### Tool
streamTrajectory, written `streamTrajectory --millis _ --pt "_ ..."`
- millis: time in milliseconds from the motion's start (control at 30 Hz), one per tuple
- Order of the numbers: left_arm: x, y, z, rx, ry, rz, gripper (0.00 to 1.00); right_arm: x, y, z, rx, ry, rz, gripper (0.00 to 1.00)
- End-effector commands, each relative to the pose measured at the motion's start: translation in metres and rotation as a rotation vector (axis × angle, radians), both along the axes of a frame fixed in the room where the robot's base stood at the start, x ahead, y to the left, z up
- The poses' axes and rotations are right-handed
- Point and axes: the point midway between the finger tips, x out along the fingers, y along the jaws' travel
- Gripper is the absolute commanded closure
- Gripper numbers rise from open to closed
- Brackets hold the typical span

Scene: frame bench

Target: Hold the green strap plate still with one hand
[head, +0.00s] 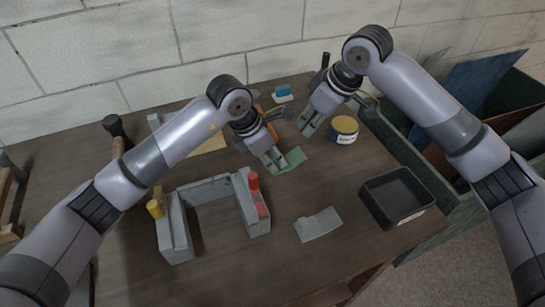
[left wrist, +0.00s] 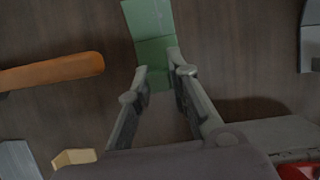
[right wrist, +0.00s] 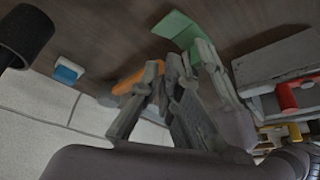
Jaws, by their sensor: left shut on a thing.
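The green strap plate (head: 294,159) lies near the middle of the bench, with a visible crease across it. My left gripper (head: 277,166) reaches down at its left end and is shut on it. In the left wrist view the plate (left wrist: 152,30) runs up from between the fingertips (left wrist: 158,80), and their tips cover part of its edge. My right gripper (head: 309,128) hangs above and behind the plate, apart from it. In the right wrist view its fingertips (right wrist: 164,68) are close together with nothing seen between them; the plate (right wrist: 178,28) lies beyond.
A grey U-shaped frame (head: 210,188) with red and yellow clamps stands front left. A grey bent plate (head: 319,224) and a black tray (head: 396,192) lie front right. A yellow-and-blue tin (head: 344,129) stands by my right gripper. An orange-handled tool (left wrist: 55,70) lies near the left gripper.

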Motion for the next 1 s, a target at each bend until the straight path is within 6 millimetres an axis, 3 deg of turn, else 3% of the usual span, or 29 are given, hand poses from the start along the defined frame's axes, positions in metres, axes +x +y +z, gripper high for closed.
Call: streamTrajectory --millis 233,700,1000 --pt "0.0 0.0 0.0 0.0 0.0 0.0 1.0 0.003 0.006 -0.006 -0.012 0.018 -0.068 1.0" --pt "0.0 0.0 0.0 0.0 0.0 0.0 1.0 0.003 0.006 -0.057 -0.01 0.017 -0.065 1.0" --pt "0.0 0.0 0.0 0.0 0.0 0.0 1.0 0.003 0.005 -0.064 -0.011 0.015 -0.065 1.0"
